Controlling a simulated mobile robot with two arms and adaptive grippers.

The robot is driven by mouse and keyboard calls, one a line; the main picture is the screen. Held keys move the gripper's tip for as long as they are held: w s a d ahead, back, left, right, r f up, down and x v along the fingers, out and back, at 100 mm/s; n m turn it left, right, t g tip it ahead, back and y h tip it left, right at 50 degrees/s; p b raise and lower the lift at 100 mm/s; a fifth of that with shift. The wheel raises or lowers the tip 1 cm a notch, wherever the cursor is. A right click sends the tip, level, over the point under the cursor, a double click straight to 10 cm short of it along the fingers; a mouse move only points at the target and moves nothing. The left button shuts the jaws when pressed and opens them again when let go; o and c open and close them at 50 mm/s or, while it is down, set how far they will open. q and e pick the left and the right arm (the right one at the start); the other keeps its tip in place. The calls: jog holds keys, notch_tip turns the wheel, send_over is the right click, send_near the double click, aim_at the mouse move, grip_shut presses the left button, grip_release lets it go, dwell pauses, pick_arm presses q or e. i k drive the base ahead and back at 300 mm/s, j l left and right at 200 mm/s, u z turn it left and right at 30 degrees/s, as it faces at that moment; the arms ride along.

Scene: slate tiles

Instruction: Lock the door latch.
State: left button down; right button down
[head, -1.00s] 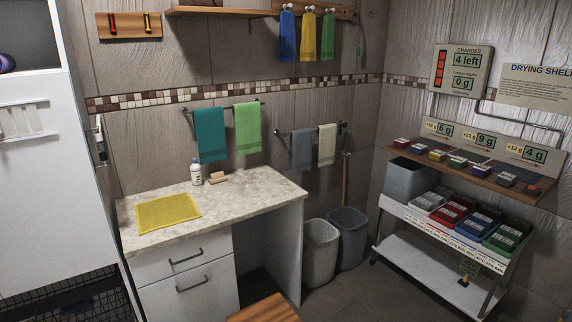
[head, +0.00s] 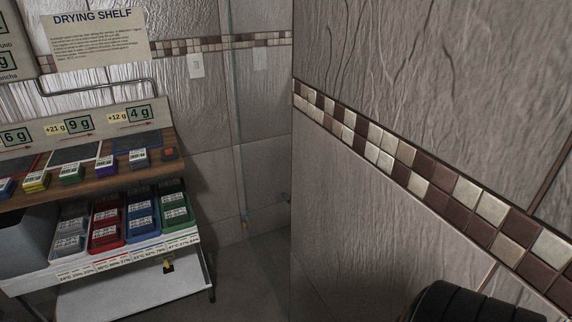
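No door latch can be made out in the head view. A tall, narrow vertical edge (head: 238,120), which looks like the edge of a clear panel, stands in the gap between the shelf unit and the near tiled wall. I cannot tell whether it belongs to a door. A small fitting (head: 245,222) sits low on this edge. Neither of my grippers is in view.
The drying shelf sign (head: 98,45) hangs at the upper left. Below it stands a shelf unit (head: 150,178) with small boxes and several coloured bins. A tiled wall (head: 420,90) fills the right side. Bare floor (head: 245,280) shows between them.

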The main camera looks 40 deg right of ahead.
aim_at(287, 198)
jog(key=i+l+u, duration=0.15)
jog(key=i, duration=0.25)
jog(key=i+l+u, duration=0.2)
jog(key=i, duration=0.25)
jog(key=i+l+u, duration=0.15)
jog(key=i, duration=0.25)
jog(key=i+j+u, duration=0.1)
jog(key=i+u, duration=0.45)
jog(key=i, duration=0.15)
jog(key=z, duration=4.55)
